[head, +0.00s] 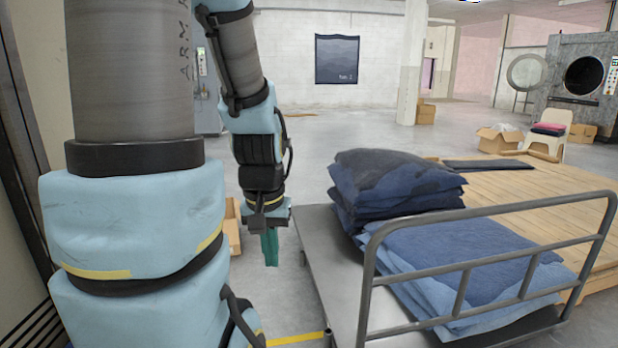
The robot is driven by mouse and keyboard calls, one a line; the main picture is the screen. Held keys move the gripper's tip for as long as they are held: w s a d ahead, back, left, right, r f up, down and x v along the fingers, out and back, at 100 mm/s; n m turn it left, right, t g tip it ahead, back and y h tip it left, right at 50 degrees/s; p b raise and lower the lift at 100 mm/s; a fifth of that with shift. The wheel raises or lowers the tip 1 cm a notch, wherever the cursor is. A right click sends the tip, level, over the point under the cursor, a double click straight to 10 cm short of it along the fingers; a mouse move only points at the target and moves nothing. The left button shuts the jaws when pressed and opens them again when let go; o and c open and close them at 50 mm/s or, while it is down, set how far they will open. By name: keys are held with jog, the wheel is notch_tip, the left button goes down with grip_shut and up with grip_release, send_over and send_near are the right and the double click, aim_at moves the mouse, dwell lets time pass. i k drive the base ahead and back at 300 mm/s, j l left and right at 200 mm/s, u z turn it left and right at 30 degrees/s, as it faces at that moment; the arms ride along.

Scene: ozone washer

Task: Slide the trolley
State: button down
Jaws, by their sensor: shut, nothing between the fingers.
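The trolley (340,262) is a grey flat platform with a tubular metal handle rail (490,255) along its near side. It stands in the right half of the head view. A stack of folded dark blue denim (392,188) lies at its far end, and flatter blue denim (470,262) lies behind the rail. My gripper (270,250), with green fingers, points down just left of the platform's left edge. It is shut and holds nothing. It looks apart from the rail; whether it touches the platform edge cannot be told. My arm fills the left side of the view.
A low wooden platform (530,208) stands right behind the trolley. A cardboard box (233,235) is partly hidden behind my arm. A chair (551,138), boxes (499,139) and a washing machine (582,80) are at the back right. Open concrete floor lies beyond the trolley.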

aim_at(398, 259)
jog(key=z, duration=1.75)
jog(key=i+u, duration=0.25)
jog(key=u, duration=0.2)
jog(key=i+u, duration=0.25)
jog(key=u, duration=0.15)
jog(key=i+l+u, duration=0.1)
jog(key=i+u, duration=0.15)
jog(key=u, duration=0.2)
